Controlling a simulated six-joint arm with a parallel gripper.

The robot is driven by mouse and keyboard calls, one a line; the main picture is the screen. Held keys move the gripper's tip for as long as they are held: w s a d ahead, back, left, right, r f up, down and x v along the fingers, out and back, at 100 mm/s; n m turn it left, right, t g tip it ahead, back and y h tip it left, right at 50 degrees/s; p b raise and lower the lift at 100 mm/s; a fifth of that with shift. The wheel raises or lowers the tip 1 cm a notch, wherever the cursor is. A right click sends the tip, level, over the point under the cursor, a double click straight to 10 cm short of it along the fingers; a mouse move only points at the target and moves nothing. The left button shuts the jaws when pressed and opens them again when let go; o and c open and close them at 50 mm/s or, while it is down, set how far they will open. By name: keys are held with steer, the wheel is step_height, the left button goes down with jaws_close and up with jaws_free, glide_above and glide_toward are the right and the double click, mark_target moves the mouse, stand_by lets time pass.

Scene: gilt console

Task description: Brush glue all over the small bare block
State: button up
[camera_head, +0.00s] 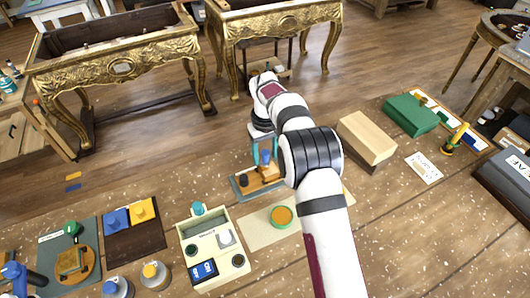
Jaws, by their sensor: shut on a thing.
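My gripper (265,154), with teal fingers, points down near the middle of the view. It is shut on a blue upright handle (265,160), seemingly the brush's. A small tan wooden block (269,173) shows right below the handle, on a blue-grey board (240,192). I cannot tell whether the brush touches it, and the bristles are not distinct. A round pot with orange contents and a green rim (282,216), perhaps the glue, stands on a beige sheet (256,226) in front. My arm hides the area right of the block.
A large pale wooden block (367,138) and a green block (411,114) lie to the right. Gilt consoles (115,68) stand behind.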

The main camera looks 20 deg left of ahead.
steer(key=shift+s+d, duration=1.3)
steer(key=shift+s, duration=0.05)
steer(key=shift+w+a, duration=1.65)
steer(key=shift+a, duration=0.05)
steer(key=shift+s+d, duration=1.75)
steer(key=shift+d, duration=0.05)
steer(key=shift+w+d, duration=0.35)
steer(key=shift+w, duration=0.1)
steer(key=shift+w+a, duration=1.65)
steer(key=shift+a, duration=0.1)
steer(key=shift+s+d, duration=1.65)
jaws_close()
steer(key=shift+w+a, duration=1.65)
steer(key=shift+a, duration=0.05)
step_height(320, 180, up, 8)
steer(key=shift+f, duration=0.1)
